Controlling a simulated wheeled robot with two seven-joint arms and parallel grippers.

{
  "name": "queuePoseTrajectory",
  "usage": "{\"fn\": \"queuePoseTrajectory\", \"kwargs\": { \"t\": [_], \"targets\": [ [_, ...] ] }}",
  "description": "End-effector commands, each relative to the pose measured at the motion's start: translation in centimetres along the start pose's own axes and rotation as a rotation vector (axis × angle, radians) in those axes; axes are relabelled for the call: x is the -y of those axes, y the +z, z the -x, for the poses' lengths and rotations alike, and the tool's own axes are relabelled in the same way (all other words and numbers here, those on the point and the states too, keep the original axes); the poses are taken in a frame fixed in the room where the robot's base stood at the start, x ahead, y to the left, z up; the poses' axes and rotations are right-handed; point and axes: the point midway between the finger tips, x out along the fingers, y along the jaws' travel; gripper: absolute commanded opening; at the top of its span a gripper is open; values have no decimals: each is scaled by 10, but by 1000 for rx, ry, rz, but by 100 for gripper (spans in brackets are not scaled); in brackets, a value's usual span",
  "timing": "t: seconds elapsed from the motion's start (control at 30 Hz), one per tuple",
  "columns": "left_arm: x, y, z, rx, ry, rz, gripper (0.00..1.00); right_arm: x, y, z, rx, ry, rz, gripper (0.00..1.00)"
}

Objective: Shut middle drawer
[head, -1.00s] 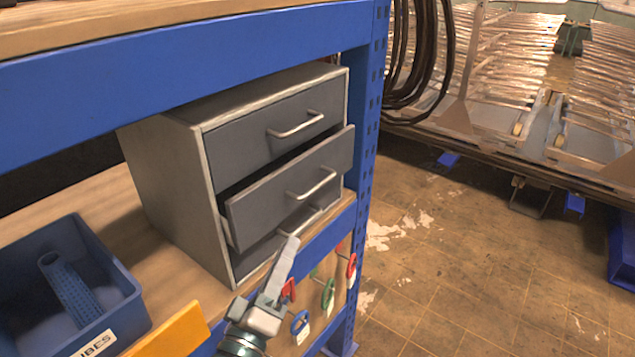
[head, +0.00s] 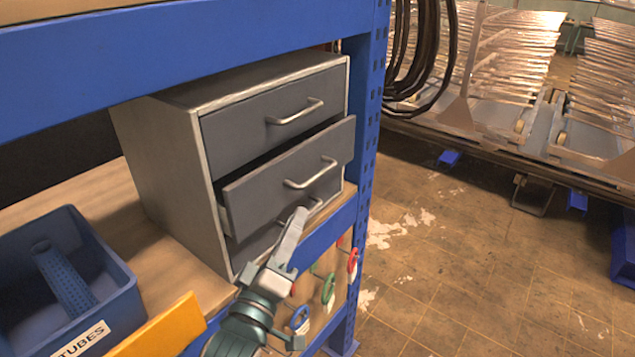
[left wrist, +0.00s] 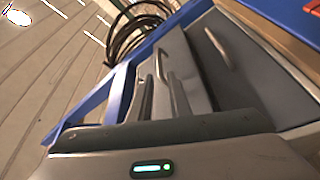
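The grey drawer cabinet (head: 170,180) stands on a wooden shelf. Its middle drawer (head: 255,195) is partly open, its front sticking out past the other fronts, with a pale bar handle (head: 312,176). The top drawer (head: 250,125) is shut. The bottom drawer (head: 262,240) is partly hidden behind the middle drawer and my gripper. My left gripper (head: 298,222) is just below and in front of the middle drawer, its fingertips near the bottom drawer's handle; contact is unclear. The left wrist view shows the drawer fronts and the middle handle (left wrist: 161,63) ahead. My right gripper is not in view.
A blue bin (head: 110,290) labelled TUBES stands left on the shelf, beside a yellow-orange panel (head: 165,325). A blue rack post (head: 365,150) rises right of the cabinet. Coloured hooks (head: 327,288) hang below the shelf edge.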

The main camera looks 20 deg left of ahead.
Motion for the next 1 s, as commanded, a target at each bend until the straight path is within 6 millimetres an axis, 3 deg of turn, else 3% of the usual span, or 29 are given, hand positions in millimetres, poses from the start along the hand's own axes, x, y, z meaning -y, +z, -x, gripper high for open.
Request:
{"fn": "queuePoseTrajectory", "kwargs": {
  "t": [0.57, 1.0],
  "targets": [
    [3, 2, -44, -2, 3, -1, 17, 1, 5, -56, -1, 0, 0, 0],
    [-2, -2, -117, 0, -1, -2, 17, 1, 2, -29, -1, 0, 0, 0]
  ]
}}
